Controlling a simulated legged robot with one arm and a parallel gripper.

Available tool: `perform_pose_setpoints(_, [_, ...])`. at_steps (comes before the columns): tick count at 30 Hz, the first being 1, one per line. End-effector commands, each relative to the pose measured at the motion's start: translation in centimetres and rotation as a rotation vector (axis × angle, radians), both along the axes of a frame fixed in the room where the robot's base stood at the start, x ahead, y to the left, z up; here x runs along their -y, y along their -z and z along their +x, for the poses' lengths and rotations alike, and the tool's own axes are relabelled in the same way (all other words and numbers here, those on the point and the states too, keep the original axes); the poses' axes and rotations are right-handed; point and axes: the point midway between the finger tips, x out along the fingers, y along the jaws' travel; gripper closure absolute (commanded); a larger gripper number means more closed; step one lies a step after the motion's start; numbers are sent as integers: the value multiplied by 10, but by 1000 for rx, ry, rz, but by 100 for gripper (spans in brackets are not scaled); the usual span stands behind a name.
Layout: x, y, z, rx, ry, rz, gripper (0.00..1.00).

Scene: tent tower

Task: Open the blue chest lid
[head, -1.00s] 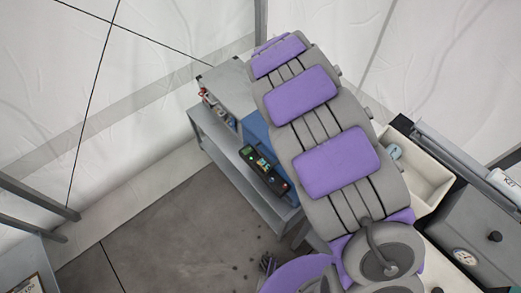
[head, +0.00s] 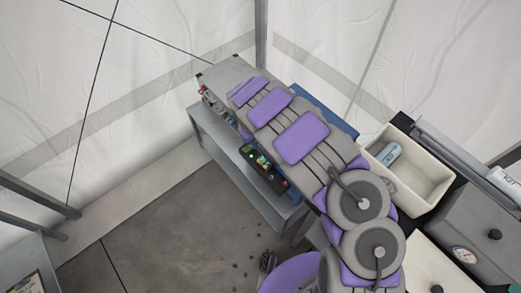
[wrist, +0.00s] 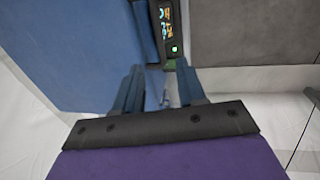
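The blue chest (head: 325,108) lies mostly hidden under my arm in the head view; a strip of it shows along the arm's upper right side. In the wrist view its broad blue surface (wrist: 70,50) fills the upper left, with a narrow blue band at its right edge. I cannot tell whether the lid is raised. My gripper (wrist: 161,88) has its two fingers apart, close to that edge. A thin greyish gap shows between them, and I see nothing clamped there. The fingers are hidden in the head view.
A black panel with lit buttons (head: 264,168) sits by the chest's front side; it also shows in the wrist view (wrist: 169,30). A grey shelf unit (head: 225,145) stands below. A cream bin (head: 425,178) holding a blue-grey item (head: 386,153) is at right. Bare floor (head: 165,225) lies lower left.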

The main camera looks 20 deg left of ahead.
Motion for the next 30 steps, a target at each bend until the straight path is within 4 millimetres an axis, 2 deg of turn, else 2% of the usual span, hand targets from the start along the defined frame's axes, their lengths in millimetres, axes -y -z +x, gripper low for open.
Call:
perform_pose_setpoints(1, [2,12,1,-2,-1,0,60])
perform_pose_setpoints(6, [4,44,6,-3,1,2,60])
perform_pose_setpoints(15, [9,85,12,-3,1,0,60])
perform_pose_setpoints(21, [10,92,14,1,1,0,60])
perform_pose_setpoints(29, [10,92,15,2,1,1,60])
perform_pose_setpoints(30, [10,92,15,2,1,1,64])
